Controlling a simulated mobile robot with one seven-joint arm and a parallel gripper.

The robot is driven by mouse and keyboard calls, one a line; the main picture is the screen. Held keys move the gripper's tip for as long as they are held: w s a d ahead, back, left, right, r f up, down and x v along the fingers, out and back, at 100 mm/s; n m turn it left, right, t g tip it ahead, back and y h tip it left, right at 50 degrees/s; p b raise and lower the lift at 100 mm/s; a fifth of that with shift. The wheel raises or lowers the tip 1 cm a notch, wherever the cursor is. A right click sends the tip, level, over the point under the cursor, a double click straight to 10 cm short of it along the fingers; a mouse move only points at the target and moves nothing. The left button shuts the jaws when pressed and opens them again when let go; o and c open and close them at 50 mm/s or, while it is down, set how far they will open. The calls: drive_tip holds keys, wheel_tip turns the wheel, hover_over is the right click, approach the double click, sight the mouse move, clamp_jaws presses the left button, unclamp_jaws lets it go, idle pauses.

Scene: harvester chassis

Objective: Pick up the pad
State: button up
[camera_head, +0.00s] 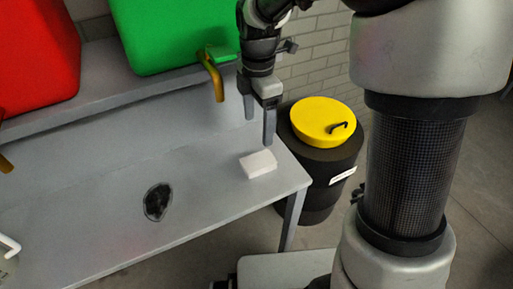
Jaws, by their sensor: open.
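The pad (258,164) is a small white block lying flat on the grey bench near its right end. My gripper (259,133) points down with its two fingers apart, above and just behind the pad. The fingers look empty. The nearer fingertip appears close to the pad's back edge; I cannot tell the exact gap or height.
A dark round patch (158,202) lies on the grey bench (90,235). A green container (165,35) with a brass tap (212,75) and a red container (35,55) stand on the shelf behind. A black bin with a yellow lid (318,118) stands right of the bench.

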sight(258, 160)
wheel_tip(258, 160, down, 14)
drive_tip(key=b, duration=0.3)
drive_tip(key=shift+w+r, duration=0.15)
drive_tip(key=c, duration=1.1)
wheel_tip(258, 160, up, 10)
drive_tip(key=shift+r+p, duration=0.1)
drive_tip(key=shift+p, duration=1.1)
drive_tip(key=shift+c, duration=0.2)
